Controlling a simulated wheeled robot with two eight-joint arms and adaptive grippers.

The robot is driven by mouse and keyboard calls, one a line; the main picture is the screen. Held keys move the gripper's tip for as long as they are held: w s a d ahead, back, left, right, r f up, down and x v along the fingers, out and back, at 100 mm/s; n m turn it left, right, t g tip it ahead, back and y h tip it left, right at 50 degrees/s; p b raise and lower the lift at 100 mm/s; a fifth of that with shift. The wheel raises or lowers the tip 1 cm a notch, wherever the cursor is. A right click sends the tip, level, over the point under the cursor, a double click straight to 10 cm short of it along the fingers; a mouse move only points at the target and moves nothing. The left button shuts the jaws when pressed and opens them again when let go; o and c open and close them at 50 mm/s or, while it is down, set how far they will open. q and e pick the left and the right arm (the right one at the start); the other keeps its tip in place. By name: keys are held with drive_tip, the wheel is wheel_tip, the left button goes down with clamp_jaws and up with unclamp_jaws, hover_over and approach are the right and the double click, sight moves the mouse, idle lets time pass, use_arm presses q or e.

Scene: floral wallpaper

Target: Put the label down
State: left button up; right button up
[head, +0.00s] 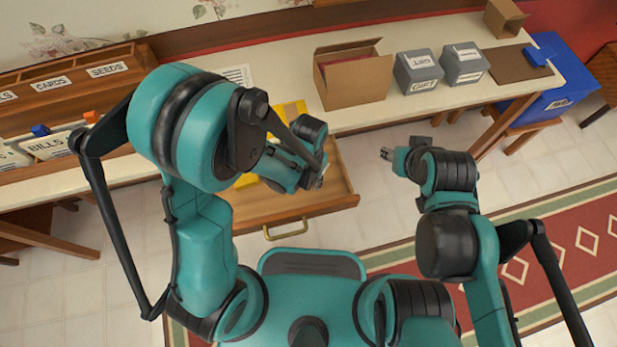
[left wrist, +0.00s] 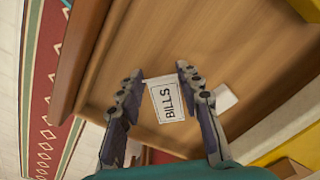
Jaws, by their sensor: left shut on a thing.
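A white label (left wrist: 167,100) reading BILLS shows in the left wrist view between the fingers of my left gripper (left wrist: 158,84), which is shut on it. Behind the label is the wooden inside of an open drawer (left wrist: 220,50); I cannot tell how far the label is above it. In the head view my left gripper (head: 319,178) is over the open drawer (head: 335,198), and the label is too hidden to see there. My right gripper (head: 386,154) is right of the drawer, apart from the table, with no held thing visible; its jaw opening is unclear.
A white card (left wrist: 226,98) lies in the drawer. On the table stand an open cardboard box (head: 355,85), two grey boxes (head: 418,82), and a wooden rack (head: 75,92) with labels and files. A blue bin (head: 545,105) is at right. The drawer's front handle (head: 286,234) sticks out.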

use_arm(q)
drive_tip(key=shift+s+r, duration=0.15)
drive_tip(key=shift+s, duration=0.05)
drive_tip(key=shift+f, duration=0.2)
drive_tip(key=o, duration=0.8)
drive_tip(key=shift+r, duration=0.25)
wheel_tip(320, 180, up, 12)
drive_tip(key=p, duration=0.5)
drive_tip(key=a+r+n+t, duration=0.1)
drive_tip(key=a+r+t, duration=0.1)
drive_tip(key=a+r, duration=0.2)
drive_tip(key=s+a+r+n+t, duration=0.1)
drive_tip(key=a+r+n+t, duration=0.1)
drive_tip(key=a+r, duration=0.3)
drive_tip(key=s+a+r+n+t, duration=0.1)
drive_tip(key=a+r+n+t, duration=0.1)
drive_tip(key=a+r, duration=0.3)
drive_tip(key=shift+a+r+t, duration=0.1)
drive_tip(key=shift+a+t, duration=0.5)
drive_tip(key=shift+a, duration=0.15)
